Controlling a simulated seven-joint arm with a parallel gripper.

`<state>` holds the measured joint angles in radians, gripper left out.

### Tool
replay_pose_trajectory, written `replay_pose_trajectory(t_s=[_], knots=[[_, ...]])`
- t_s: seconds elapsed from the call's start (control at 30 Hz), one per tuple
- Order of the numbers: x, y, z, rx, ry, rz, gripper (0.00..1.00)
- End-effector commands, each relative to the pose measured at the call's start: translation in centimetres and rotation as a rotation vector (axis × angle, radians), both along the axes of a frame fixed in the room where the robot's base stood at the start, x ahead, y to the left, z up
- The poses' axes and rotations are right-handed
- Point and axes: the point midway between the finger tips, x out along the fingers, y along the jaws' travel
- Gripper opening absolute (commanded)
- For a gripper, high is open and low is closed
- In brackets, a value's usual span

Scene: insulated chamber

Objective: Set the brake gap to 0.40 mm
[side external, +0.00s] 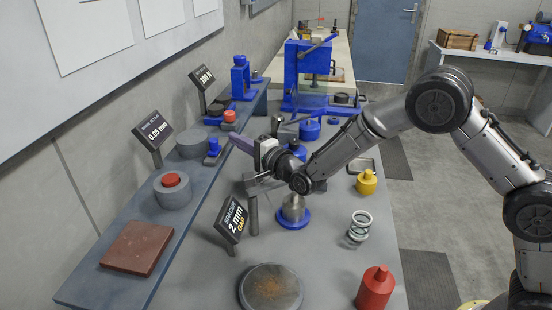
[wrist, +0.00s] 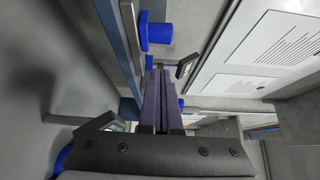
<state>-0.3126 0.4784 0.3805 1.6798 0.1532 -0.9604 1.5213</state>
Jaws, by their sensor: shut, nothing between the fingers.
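My gripper (side external: 235,139) is in the side external view above the bench, near the edge of the raised shelf. Its purple fingers point left and are closed together with nothing between them; they also show in the wrist view (wrist: 158,75). A sign reading 2 mm GAP (side external: 231,220) stands on the bench below, its top line hard to read. A sign reading 0.05 mm (side external: 153,130) stands at the shelf's wall side. A metal cylinder on a blue base (side external: 293,218) stands beneath my wrist. I cannot tell which part is the brake.
The shelf (side external: 110,285) holds a brown plate (side external: 137,248), a grey cylinder with a red top (side external: 172,194) and a small blue part (side external: 212,148). A spring (side external: 359,226), yellow weight (side external: 367,182), red weight (side external: 375,290) and round plate (side external: 270,288) stand on the bench. A blue press (side external: 292,75) is behind.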

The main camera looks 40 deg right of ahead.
Motion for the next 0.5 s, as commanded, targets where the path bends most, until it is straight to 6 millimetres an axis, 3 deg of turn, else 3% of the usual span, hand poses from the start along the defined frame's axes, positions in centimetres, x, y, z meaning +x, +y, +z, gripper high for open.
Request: replay_pose_trajectory(t_s=[0.5], knots=[[-11.5,-2.1,0.2,0.000,0.001,0.003,0.00]])
